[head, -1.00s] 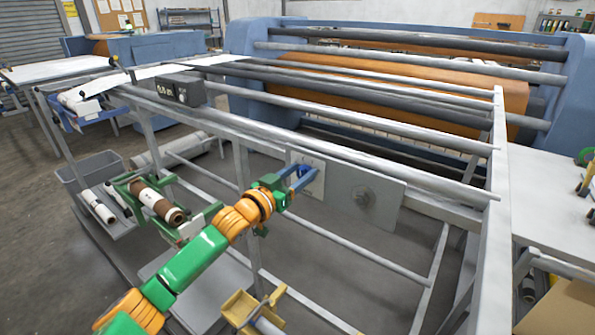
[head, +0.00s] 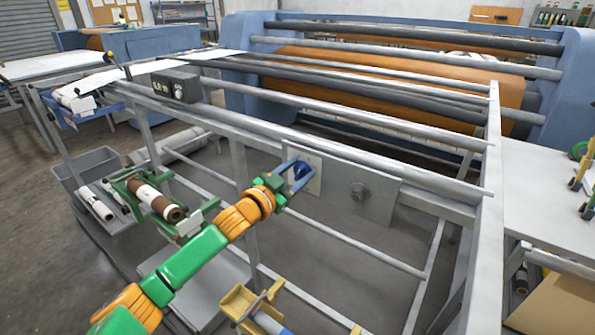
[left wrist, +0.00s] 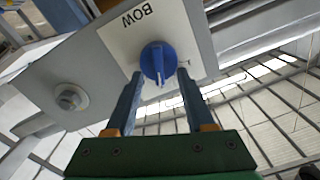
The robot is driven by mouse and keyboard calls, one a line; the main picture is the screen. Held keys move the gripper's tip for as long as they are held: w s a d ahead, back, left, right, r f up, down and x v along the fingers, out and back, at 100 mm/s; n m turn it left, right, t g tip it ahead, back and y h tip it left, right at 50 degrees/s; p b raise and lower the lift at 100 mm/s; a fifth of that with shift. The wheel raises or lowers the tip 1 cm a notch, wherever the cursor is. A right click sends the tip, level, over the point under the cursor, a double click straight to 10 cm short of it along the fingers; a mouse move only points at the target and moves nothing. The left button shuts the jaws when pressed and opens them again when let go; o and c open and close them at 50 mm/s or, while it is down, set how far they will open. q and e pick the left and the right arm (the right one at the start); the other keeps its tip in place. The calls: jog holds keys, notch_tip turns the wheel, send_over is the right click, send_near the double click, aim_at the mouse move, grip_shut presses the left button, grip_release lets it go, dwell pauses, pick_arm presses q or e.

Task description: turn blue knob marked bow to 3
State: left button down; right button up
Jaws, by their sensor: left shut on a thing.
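The blue knob (head: 301,170) sits on a white plate on the side of the machine frame. In the left wrist view the knob (left wrist: 158,62) has a raised grip bar, and the white plate (left wrist: 122,42) reads BOW. No number shows clearly, so I cannot tell the knob's setting. My left gripper (head: 297,177) is at the plate, with its blue fingers on either side of the knob, shut on it. The left wrist view also shows the two fingers (left wrist: 160,76) flanking the knob. My right gripper is not in view.
A grey panel with a round metal fitting (head: 359,194) is right of the plate. A dark box (head: 175,86) stands on the frame's rail. A roll in a green holder (head: 158,200) and a yellow bracket (head: 240,300) are below. Long rollers run above.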

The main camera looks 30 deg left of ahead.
pick_arm(q)
jog(key=shift+c, duration=1.4)
grip_release()
jog(key=shift+w, duration=0.1)
jog(key=s+a+b, duration=0.1)
jog(key=s+b, duration=0.1)
jog(key=s, duration=0.5)
